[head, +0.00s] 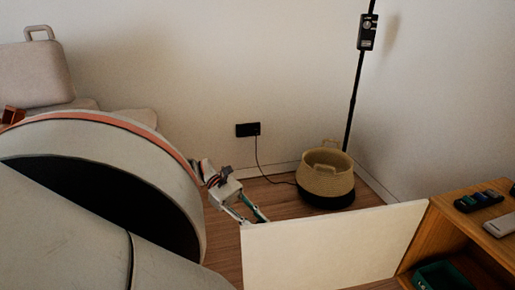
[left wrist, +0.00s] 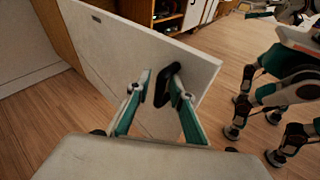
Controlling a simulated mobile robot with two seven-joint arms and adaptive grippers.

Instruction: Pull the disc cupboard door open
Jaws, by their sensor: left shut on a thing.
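The cupboard door is a flat off-white panel (head: 335,248) that stands swung out from the wooden cupboard (head: 441,225) at the right of the head view. In the left wrist view the door (left wrist: 120,52) slants across the upper middle, with a black handle (left wrist: 164,92) near its free edge. My left gripper (head: 250,214) is at the door's left end in the head view. In the left wrist view its teal fingers (left wrist: 160,86) are on both sides of the handle, shut on it. My right gripper is not seen.
A woven basket (head: 326,176) stands on the floor beyond the door, beside a black lamp pole (head: 353,105). Small items (head: 478,200) lie on the cupboard top, and a green bin (head: 440,276) is inside. In the left wrist view wooden floor (left wrist: 55,118) is clear beside the door.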

